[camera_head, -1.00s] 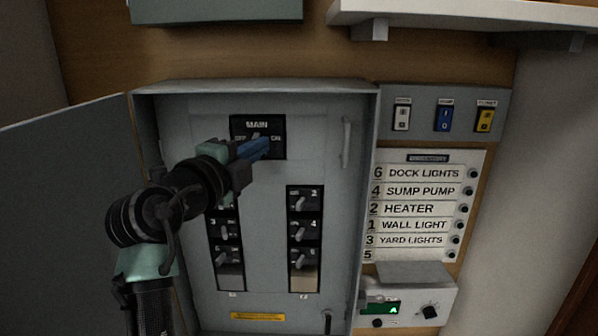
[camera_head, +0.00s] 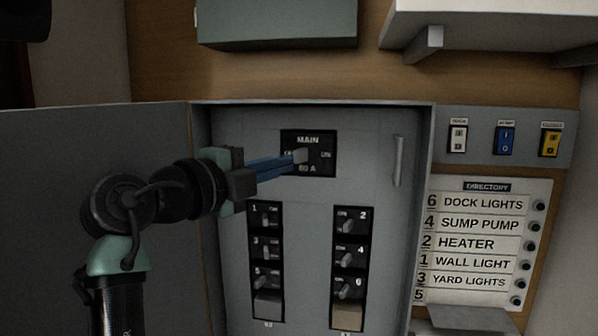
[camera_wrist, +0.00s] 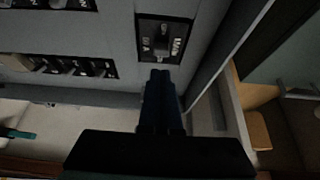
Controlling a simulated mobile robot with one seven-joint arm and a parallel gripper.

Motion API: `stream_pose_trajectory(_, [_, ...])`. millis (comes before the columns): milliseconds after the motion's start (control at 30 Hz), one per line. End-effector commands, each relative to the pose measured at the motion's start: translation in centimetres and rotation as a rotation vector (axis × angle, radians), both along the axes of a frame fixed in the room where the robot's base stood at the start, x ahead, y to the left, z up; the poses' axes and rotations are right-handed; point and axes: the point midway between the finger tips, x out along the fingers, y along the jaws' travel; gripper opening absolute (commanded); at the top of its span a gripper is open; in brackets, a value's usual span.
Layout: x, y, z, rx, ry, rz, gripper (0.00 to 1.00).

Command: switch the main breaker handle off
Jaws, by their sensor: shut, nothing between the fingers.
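The main breaker (camera_head: 320,169) is a black plate marked MAIN at the top of the grey panel, with ON readable at its right. Its small grey handle (camera_head: 301,155) stands near the middle; I cannot tell which way it is set. My gripper (camera_head: 294,163) reaches in from the left with its blue fingers closed and empty. The fingertips overlap the handle's lower left and cover part of the OFF side; contact cannot be told. In the wrist view, the breaker plate (camera_wrist: 180,27) lies just beyond the dark closed fingers (camera_wrist: 161,76).
Two columns of small breakers (camera_head: 267,247) sit below the main one. The panel door (camera_head: 60,200) stands open at left. Rocker switches (camera_head: 506,141) and a directory (camera_head: 487,187) are at right. A grey box (camera_head: 277,25) and a shelf (camera_head: 490,22) are above.

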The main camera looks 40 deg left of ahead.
Motion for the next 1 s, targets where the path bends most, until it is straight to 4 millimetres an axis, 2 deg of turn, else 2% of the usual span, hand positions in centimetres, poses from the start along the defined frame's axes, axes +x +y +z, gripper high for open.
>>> stream_pose_trajectory(100, [-1.7, 0.1, -0.2, 0.001, -0.002, 0.001, 0.0])
stream_pose_trajectory(233, [-2.5, 0.1, -0.1, 0.0, 0.0, 0.0, 0.0])
stream_pose_trajectory(1000, [-2.7, 0.1, 0.0, 0.0, -0.001, -0.001, 0.0])
